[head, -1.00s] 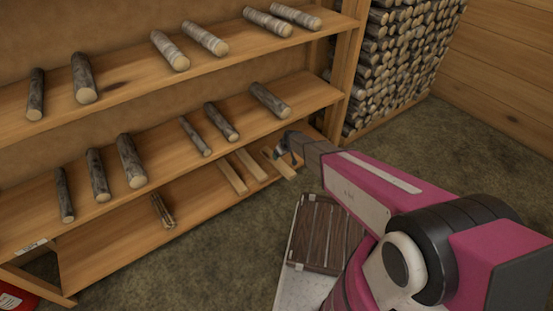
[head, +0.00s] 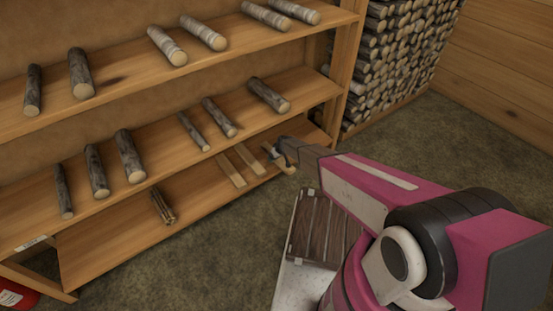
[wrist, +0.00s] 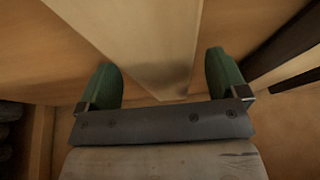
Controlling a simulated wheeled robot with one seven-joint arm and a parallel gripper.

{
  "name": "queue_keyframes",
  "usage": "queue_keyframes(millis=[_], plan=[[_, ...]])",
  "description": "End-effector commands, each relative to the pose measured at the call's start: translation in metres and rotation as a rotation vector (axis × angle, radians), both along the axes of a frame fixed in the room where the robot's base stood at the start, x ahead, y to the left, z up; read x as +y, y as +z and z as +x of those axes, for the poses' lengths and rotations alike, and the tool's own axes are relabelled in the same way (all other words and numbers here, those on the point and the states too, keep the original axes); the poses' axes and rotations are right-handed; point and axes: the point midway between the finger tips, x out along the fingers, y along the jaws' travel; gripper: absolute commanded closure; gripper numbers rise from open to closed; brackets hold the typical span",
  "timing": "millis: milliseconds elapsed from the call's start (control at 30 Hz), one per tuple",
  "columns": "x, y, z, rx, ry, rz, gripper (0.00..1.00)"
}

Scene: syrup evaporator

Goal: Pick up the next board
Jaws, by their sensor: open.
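Several pale boards lie on the bottom shelf: a left board (head: 231,170), a middle board (head: 249,159) and a right board (head: 269,152). My gripper (head: 285,157) is at the right board, partly covering it. In the wrist view my gripper (wrist: 162,68) has two green fingers spread wide apart. A pale board (wrist: 145,40) runs between and beyond them, with gaps on both sides. The fingers do not grip it. Whether either finger touches the board or shelf is unclear.
The middle shelf (head: 150,155) with several dark logs hangs just above the boards. A twig bundle (head: 163,206) lies farther left on the bottom shelf. A post (head: 338,85) and stacked firewood (head: 395,65) stand at the right. A dark slatted stack (head: 316,232) sits below my arm.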

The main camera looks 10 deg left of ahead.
Motion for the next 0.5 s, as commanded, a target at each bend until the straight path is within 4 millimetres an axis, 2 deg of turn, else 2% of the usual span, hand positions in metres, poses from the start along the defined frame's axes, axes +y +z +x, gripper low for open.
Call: queue_keyframes(millis=[167, 200, 367, 400, 500], plan=[[0.0000, -0.0005, -0.0002, 0.000, 0.000, 0.000, 0.08], [0.0000, -0.0005, -0.0002, 0.000, 0.000, 0.000, 0.12], [-0.0001, -0.0004, -0.0002, 0.000, -0.001, 0.000, 0.64], [-0.0002, -0.0005, -0.0003, 0.000, -0.001, 0.000, 0.70], [-0.0002, -0.0001, -0.0002, 0.000, -0.001, 0.001, 0.70]])
